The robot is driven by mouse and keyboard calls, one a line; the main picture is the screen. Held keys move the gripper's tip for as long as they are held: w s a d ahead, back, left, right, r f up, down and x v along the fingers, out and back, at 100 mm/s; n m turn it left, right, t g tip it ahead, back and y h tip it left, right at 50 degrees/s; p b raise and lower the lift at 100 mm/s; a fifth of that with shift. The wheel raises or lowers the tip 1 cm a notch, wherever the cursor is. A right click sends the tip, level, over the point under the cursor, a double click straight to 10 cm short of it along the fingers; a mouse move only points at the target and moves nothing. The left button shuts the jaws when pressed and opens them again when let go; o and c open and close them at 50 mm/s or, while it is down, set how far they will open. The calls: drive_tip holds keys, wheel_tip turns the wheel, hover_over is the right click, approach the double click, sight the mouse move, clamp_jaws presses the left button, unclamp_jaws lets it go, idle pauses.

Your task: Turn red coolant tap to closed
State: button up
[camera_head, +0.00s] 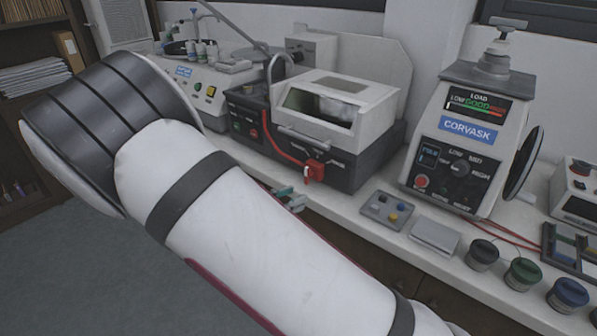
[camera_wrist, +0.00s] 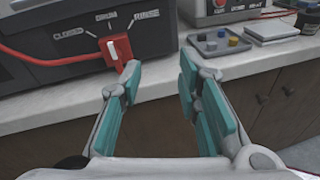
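The red coolant tap (camera_head: 315,171) is on the front of the grey-based cutting machine (camera_head: 330,125), with a red hose running to it. In the wrist view the tap (camera_wrist: 117,47) has a white-edged handle below the labels CLOSED, DRUM and RINSE. CLOSED is at the left and RINSE at the right; I cannot tell for sure which label the handle points at. My gripper (camera_wrist: 160,64) is open and empty, its teal-padded fingers apart. The tap is just beyond the left fingertip. In the head view my gripper (camera_head: 290,199) is mostly hidden behind my arm.
A mounting press (camera_head: 468,140) labelled CORVASK stands to the right. Several lidded jars (camera_head: 523,274) stand at the front right. Bench drawers (camera_wrist: 270,95) lie below the edge.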

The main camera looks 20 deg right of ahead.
sight(306, 175)
drive_tip(key=w+a+f+n+t, duration=0.3)
drive_tip(key=w+a+n+t, duration=0.1)
drive_tip(key=x, duration=1.3)
drive_tip(key=shift+s+d+f, duration=0.1)
drive_tip(key=shift+f, duration=0.15)
clamp_jaws()
